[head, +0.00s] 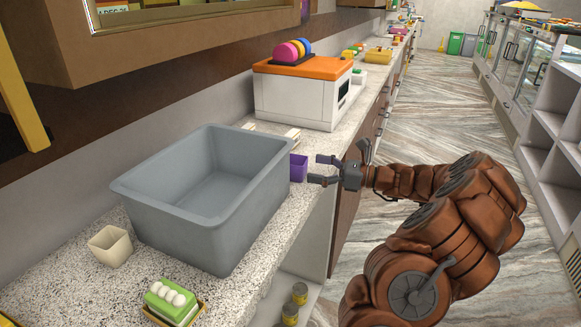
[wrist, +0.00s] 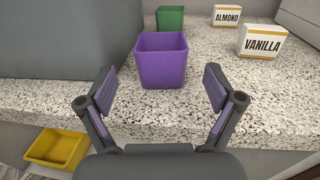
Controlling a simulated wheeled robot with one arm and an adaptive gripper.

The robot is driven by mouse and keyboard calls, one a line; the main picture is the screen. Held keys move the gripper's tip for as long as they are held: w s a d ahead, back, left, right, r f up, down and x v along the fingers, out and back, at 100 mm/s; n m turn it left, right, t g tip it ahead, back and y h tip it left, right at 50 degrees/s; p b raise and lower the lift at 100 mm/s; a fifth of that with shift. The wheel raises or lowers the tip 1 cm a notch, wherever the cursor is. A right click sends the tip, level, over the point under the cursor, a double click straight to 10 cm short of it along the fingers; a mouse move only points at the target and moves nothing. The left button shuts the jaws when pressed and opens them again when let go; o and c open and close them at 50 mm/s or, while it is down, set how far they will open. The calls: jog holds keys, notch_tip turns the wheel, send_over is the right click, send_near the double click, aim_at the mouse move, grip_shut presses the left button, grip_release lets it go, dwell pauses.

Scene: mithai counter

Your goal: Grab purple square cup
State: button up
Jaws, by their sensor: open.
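The purple square cup (wrist: 162,66) stands upright on the speckled counter in the wrist view, ahead of and between my fingers. In the head view the purple cup (head: 298,167) sits at the counter's front edge, just right of the grey bin. My gripper (wrist: 160,90) is open and empty, its two fingers spread with the cup a little beyond their tips. In the head view my gripper (head: 318,170) reaches in from the right, close beside the cup. I see no contact with the cup.
A large grey bin (head: 151,205) stands left of the cup. A green cup (wrist: 170,18) is behind it, with boxes marked VANILLA (wrist: 262,42) and ALMOND (wrist: 227,15) to the right. A yellow container (wrist: 57,148) lies lower, below the counter. A white and orange box (head: 300,98) stands farther back.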

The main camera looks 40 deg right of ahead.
aim_at(306, 162)
jog(key=w+a, duration=0.1)
jog(key=w, duration=0.1)
jog(key=w+a+r, duration=0.1)
jog(key=w+a, duration=0.1)
jog(key=shift+r, duration=0.15)
jog(key=shift+w+a, duration=0.25)
jog(key=shift+w, duration=0.2)
jog(key=shift+c, duration=0.3)
jog(key=c, duration=1)
